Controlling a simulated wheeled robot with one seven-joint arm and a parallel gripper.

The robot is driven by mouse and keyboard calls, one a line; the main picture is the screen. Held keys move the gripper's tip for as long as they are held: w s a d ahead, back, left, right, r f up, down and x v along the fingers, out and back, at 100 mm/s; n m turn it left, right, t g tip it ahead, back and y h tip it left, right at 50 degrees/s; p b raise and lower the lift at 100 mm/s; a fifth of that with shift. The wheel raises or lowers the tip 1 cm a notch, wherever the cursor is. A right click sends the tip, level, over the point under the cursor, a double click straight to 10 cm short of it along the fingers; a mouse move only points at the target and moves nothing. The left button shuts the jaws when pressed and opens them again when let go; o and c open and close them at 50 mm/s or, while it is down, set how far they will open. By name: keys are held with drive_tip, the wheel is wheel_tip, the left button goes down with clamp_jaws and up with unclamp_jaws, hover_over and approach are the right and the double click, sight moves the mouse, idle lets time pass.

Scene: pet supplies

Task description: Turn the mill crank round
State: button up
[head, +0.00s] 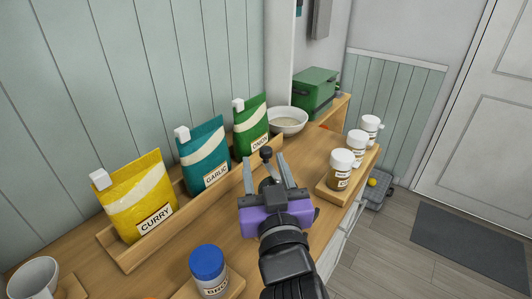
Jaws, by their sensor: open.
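My gripper (265,162) is in the middle of the head view, above the wooden counter, with its two grey fingers spread apart. A small dark round knob (266,153) shows between the fingertips and looks like the knob of the mill crank. I cannot tell whether a finger touches it. The mill's body is not clearly visible; my purple hand and the black wrist cover the area below the knob.
Yellow curry (140,205), teal garlic (204,160) and green onion (250,128) bags stand in a wooden rack along the wall. A blue-lidded jar (208,270) stands in front. White-lidded jars (341,170) line the right edge. A bowl (287,121) and green box (315,94) stand behind.

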sight(266, 157)
drive_tip(key=shift+w+d+f+m+g+h, duration=0.1)
drive_tip(key=shift+d+f+m+g+h, duration=0.15)
drive_tip(key=shift+f, duration=0.35)
drive_tip(key=shift+w+d+f+m+g+h, duration=0.15)
drive_tip(key=shift+d+f+h, duration=0.15)
drive_tip(key=shift+f, duration=0.25)
drive_tip(key=shift+w+a+p, duration=0.15)
drive_tip(key=shift+w+p, duration=0.15)
drive_tip(key=shift+w, duration=1.6)
drive_tip(key=shift+w+a+p, duration=0.15)
drive_tip(key=shift+w+p, duration=0.1)
drive_tip(key=shift+w, duration=1.6)
clamp_jaws()
drive_tip(key=shift+f, duration=0.1)
